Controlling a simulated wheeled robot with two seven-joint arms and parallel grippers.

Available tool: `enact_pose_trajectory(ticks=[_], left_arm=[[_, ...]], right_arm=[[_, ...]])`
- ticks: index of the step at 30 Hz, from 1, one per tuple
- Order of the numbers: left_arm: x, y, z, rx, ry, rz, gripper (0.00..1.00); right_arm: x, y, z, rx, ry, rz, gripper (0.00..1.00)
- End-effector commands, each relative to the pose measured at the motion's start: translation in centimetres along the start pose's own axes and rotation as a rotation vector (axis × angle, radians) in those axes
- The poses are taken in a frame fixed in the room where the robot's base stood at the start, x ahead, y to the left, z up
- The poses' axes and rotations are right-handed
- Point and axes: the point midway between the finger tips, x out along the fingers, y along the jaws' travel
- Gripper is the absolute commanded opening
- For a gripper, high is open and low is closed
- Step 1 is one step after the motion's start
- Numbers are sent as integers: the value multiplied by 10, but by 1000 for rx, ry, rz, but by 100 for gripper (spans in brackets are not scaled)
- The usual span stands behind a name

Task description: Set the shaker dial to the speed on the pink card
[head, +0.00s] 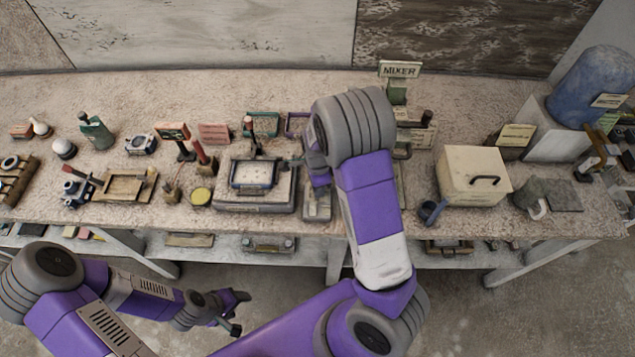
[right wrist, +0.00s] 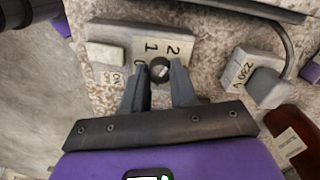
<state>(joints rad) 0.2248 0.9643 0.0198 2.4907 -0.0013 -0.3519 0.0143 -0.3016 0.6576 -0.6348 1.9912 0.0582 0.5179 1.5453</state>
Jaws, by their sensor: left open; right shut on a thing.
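In the right wrist view, my right gripper (right wrist: 159,78) is shut on a small round dial (right wrist: 160,68) on a pale panel (right wrist: 190,42). The numbers 1 and 2 show beyond the dial; a third mark is partly covered by a finger. In the head view, my right arm hides the dial. The shaker (head: 254,200), a pale box with a dark-framed tray on top, stands left of that arm. The pink card (head: 214,134) stands behind the shaker to the left; its writing is too small to read. My left gripper (head: 235,312) is open and empty, in front of the bench.
A switch (right wrist: 106,54) marked ON and OFF sits beside the dial. A block marked 230V (right wrist: 240,68) is to its right. A MIXER sign (head: 400,69) and a cream box with a handle (head: 474,170) stand further right. Small tools crowd the bench's left.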

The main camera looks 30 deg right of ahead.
Motion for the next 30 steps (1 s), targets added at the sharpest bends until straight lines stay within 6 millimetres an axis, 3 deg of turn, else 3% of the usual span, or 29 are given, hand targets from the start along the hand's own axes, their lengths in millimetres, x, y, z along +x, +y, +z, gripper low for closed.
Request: enact_pose_trajectory(ticks=[19, 20, 24, 30], left_arm=[[-4, 2, 0, 0, 0, 0, 62], [-4, 2, 0, 0, 0, 0, 62], [-4, 2, 0, 0, 0, 0, 62], [-4, 2, 0, 0, 0, 0, 62]], right_arm=[[0, -1, -1, 54, 0, -3, 0], [0, -1, -1, 54, 0, -3, 28], [0, -1, 0, 54, 0, -2, 50], [0, 0, 0, 53, 0, -1, 53]])
